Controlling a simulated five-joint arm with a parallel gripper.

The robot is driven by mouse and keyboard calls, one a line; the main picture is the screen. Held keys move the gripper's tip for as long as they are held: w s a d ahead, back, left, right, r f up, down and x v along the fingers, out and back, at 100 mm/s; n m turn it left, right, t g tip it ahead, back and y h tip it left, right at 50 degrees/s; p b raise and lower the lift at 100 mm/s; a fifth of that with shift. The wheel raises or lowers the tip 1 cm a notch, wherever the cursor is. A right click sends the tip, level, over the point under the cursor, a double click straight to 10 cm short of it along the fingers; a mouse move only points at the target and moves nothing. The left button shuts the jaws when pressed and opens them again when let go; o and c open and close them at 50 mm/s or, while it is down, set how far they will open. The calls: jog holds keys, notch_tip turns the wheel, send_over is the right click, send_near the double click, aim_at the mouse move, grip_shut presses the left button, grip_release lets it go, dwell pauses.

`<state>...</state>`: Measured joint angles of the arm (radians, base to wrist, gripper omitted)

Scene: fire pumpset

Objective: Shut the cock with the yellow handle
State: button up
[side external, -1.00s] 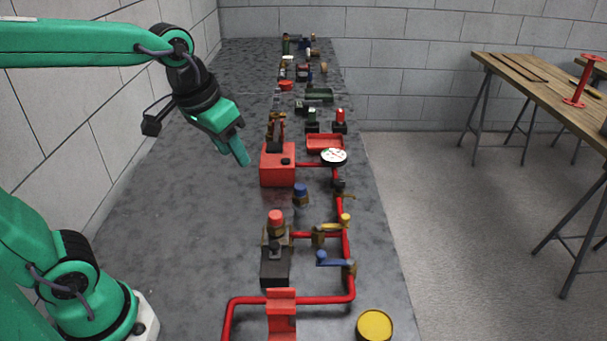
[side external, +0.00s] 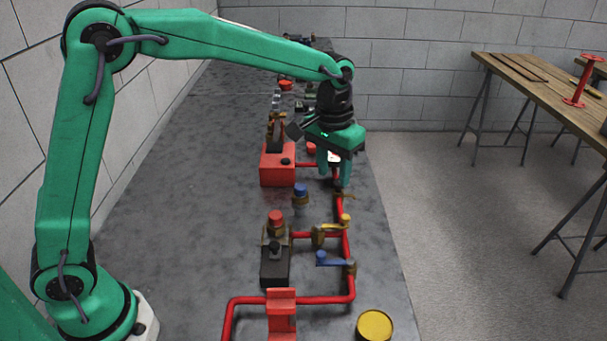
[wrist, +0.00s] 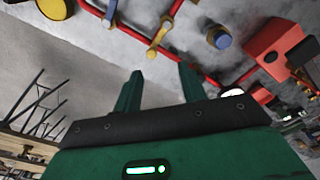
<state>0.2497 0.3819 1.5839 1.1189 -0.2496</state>
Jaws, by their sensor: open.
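The cock with the yellow handle (side external: 331,229) sits on a short red branch pipe. Its handle lies roughly along that branch, with the knob end (side external: 345,218) over the main red pipe. In the wrist view the yellow handle (wrist: 159,38) shows beyond the fingertips, near the top middle. My gripper (side external: 335,178) is open and empty, fingers pointing down, over the far part of the main pipe beyond the yellow handle. Both fingers (wrist: 160,74) show apart in the wrist view, not touching the handle. My gripper hides part of the pipe and gauge.
A blue-handled cock (side external: 337,262) sits nearer on the main pipe. Left of the pipe stand a blue-capped fitting (side external: 300,194), a red-knobbed block (side external: 275,236) and a red box (side external: 276,168). A yellow round lid (side external: 375,325) is at the front. The bench's left side is clear.

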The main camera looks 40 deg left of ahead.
aim_at(345, 216)
jog(key=shift+g, duration=0.3)
jog(key=w+d+f, duration=0.2)
jog(key=f, duration=0.1)
jog(key=shift+w+d+f, duration=0.2)
jog(key=shift+f, duration=0.1)
jog(key=shift+f, duration=0.15)
jog(key=shift+f, duration=3.75)
grip_shut()
